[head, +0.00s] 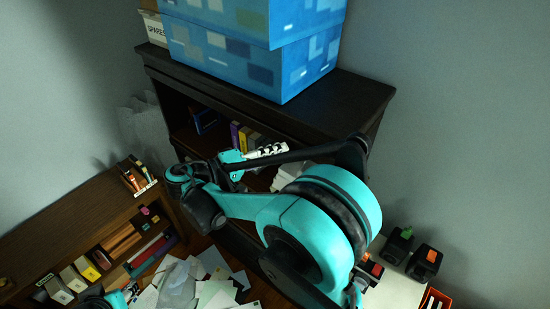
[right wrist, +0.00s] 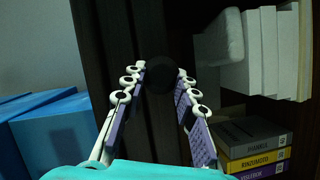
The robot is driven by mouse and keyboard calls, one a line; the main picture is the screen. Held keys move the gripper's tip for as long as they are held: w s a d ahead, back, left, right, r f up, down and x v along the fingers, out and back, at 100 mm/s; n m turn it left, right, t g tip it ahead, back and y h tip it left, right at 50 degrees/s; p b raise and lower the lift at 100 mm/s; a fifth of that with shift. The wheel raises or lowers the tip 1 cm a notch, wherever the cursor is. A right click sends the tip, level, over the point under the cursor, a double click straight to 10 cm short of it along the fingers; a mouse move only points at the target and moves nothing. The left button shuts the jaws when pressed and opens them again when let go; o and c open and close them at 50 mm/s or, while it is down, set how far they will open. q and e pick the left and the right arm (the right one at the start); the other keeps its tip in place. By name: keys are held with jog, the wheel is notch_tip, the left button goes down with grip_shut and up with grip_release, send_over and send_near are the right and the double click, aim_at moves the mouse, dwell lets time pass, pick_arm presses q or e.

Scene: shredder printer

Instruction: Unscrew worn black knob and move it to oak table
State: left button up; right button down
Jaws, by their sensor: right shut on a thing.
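In the right wrist view a round black knob (right wrist: 161,75) sits between the fingertips of my right gripper (right wrist: 162,82), in front of a dark wooden upright. The white and purple fingers are shut on it. Whether the knob still touches the upright cannot be told. In the head view my right gripper (head: 266,150) is at the front of the dark bookcase (head: 350,95), and the knob is hidden there. Teal parts of my left arm show at the lower left edge, with its jaws unclear. I cannot tell which surface is the oak table.
Blue boxes (head: 255,55) stand on the bookcase, beside a white box marked SPARES (head: 154,29). A low brown shelf (head: 75,220) with small boxes is at the left. Loose papers (head: 205,285) lie at the bottom. Black items with coloured tops (head: 424,262) stand at the right.

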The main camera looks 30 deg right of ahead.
jog(key=n+b, duration=0.1)
jog(key=n+h+b, duration=0.1)
jog(key=n+b, duration=0.1)
jog(key=shift+f, duration=0.4)
jog(key=shift+r+n+h+b, duration=0.1)
jog(key=shift+n+h+b, duration=0.3)
jog(key=shift+n, duration=0.3)
jog(key=shift+r, duration=0.1)
jog(key=shift+f+n+h+b, duration=0.3)
jog(key=shift+n+h+b, duration=0.1)
jog(key=shift+n+b, duration=0.65)
jog(key=shift+s+n+h+b, duration=0.1)
jog(key=shift+n+h+b, duration=0.3)
jog(key=shift+n+b, duration=0.55)
jog(key=n+t+b, duration=0.1)
jog(key=n+t, duration=0.1)
jog(key=n, duration=0.2)
jog(key=shift+f+h, duration=0.1)
jog(key=shift+h, duration=0.3)
jog(key=shift+r+n, duration=0.2)
jog(key=shift+n, duration=0.3)
